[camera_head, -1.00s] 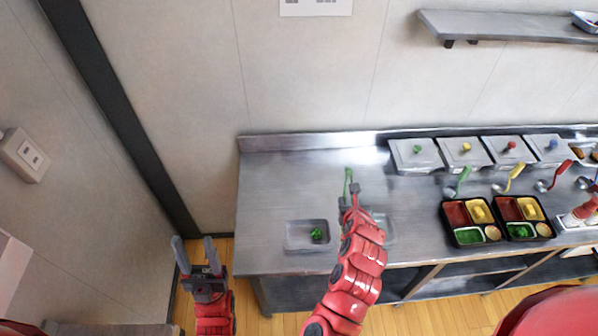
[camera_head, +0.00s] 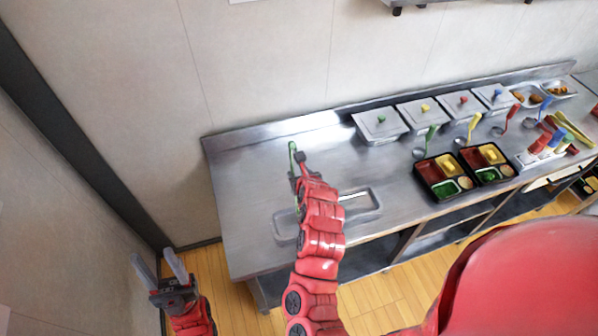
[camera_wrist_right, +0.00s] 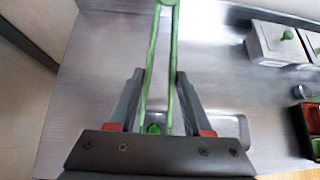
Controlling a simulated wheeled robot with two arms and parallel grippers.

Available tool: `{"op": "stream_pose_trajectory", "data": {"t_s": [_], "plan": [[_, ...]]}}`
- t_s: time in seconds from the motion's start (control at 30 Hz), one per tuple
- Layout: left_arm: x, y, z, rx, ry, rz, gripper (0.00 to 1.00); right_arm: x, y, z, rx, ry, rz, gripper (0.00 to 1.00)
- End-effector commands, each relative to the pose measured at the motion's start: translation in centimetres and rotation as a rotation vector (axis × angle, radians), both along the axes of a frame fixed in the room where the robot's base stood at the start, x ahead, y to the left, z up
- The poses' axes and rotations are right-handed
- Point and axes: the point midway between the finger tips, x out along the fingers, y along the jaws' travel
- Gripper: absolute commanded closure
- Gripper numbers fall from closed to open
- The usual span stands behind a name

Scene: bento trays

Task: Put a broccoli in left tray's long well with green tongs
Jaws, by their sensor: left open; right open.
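The green tongs (camera_head: 292,152) lie between the fingers of my right gripper (camera_head: 298,174) over the left part of the counter. In the right wrist view the tongs (camera_wrist_right: 152,55) run between the two open fingers of that gripper (camera_wrist_right: 158,95); contact cannot be told. A green piece, likely broccoli (camera_wrist_right: 153,128), shows between the tong arms near the palm. The left bento tray (camera_head: 424,183) is black, with red, yellow, green and beige contents. My left gripper (camera_head: 159,266) is open and empty, left of the counter.
A second bento tray (camera_head: 512,178) adjoins the left one. Lidded containers (camera_head: 380,124) line the back, with coloured ladles before them. The counter's back left is clear.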

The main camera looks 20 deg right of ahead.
Motion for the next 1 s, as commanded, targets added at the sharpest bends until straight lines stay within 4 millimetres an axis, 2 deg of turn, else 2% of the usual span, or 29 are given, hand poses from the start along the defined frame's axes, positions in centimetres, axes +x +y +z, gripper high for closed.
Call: {"op": "stream_pose_trajectory", "data": {"t_s": [0.37,1.0], "plan": [[0.0,0.0,0.0,0.0,-0.001,0.0,0.5,0.0,0.0,0.1,0.002,-0.002,-0.001,0.55],[0.0,0.0,-2.5,0.0,-0.001,0.0,0.5,0.0,0.0,-3.3,0.001,-0.001,-0.001,0.55]]}}
